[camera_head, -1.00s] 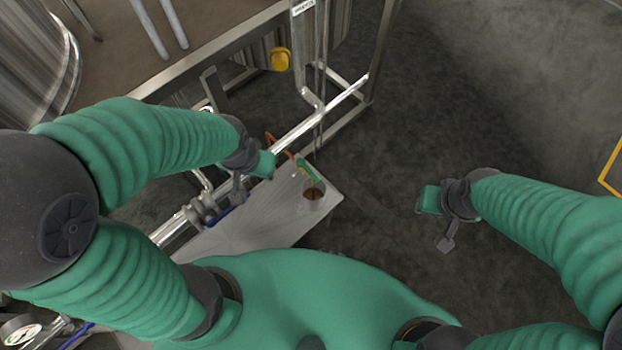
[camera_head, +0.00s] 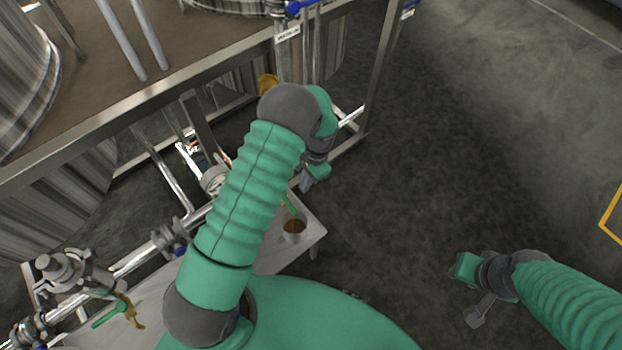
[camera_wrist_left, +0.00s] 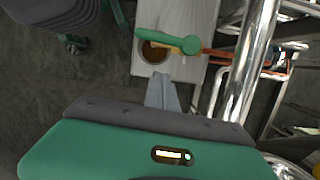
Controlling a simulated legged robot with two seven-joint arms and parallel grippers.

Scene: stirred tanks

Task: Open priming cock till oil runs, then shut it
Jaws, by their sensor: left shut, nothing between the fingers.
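The priming cock's green lever (camera_wrist_left: 160,38) shows in the left wrist view, its pivot at the end of a copper-orange pipe (camera_wrist_left: 222,55). The lever lies roughly in line with that pipe, over a cup (camera_wrist_left: 141,66) with brown liquid inside. No running stream can be made out. In the head view the lever (camera_head: 289,206) is partly behind my left arm, above the cup (camera_head: 293,237). My left gripper (camera_head: 307,184) is shut and empty, close to the lever; its fingertips (camera_wrist_left: 161,78) appear beside the cup. My right gripper (camera_head: 474,318) hangs over bare floor; its jaws are unclear.
The cup stands on a pale bench (camera_head: 312,234). A steel frame (camera_head: 372,85) and shiny pipes (camera_wrist_left: 250,75) lie close to the left gripper. Another valve with a green handle (camera_head: 108,314) is at lower left. The floor (camera_head: 450,160) to the right is clear.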

